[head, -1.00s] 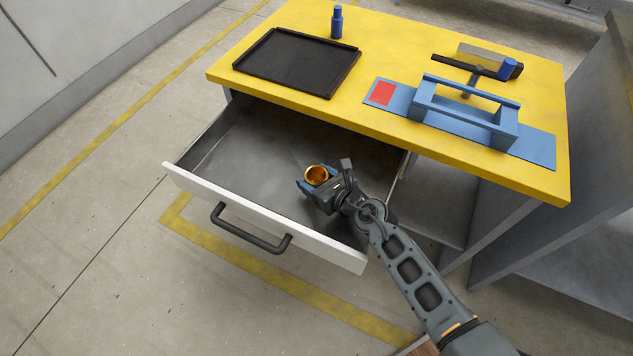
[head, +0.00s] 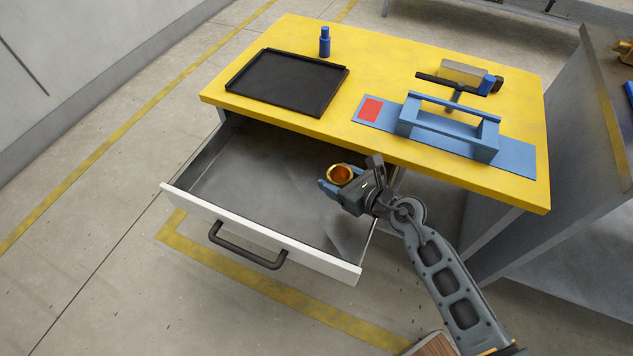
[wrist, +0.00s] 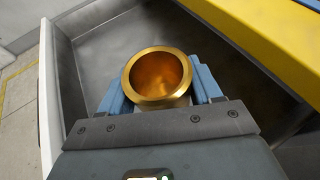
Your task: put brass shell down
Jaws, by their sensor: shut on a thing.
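The brass shell (head: 341,174) is a short, hollow, gold-coloured cylinder with its open mouth facing up. My gripper (head: 334,182) is shut on it, with blue fingers on both sides. The shell also shows in the wrist view (wrist: 157,78), between the two fingers (wrist: 158,90). Below and behind it is the open drawer (head: 262,234), grey inside with a white front and dark handle. The drawer floor in view is bare. The shell appears to be held above the drawer's right part; I cannot tell the exact height.
The yellow tabletop (head: 376,67) lies above the drawer. On it are a black tray (head: 287,82), a blue bottle-like part (head: 325,42), a blue fixture (head: 447,126) on a blue plate with a red patch (head: 371,110), and a tool with a dark bar (head: 455,85). A grey cabinet stands at right.

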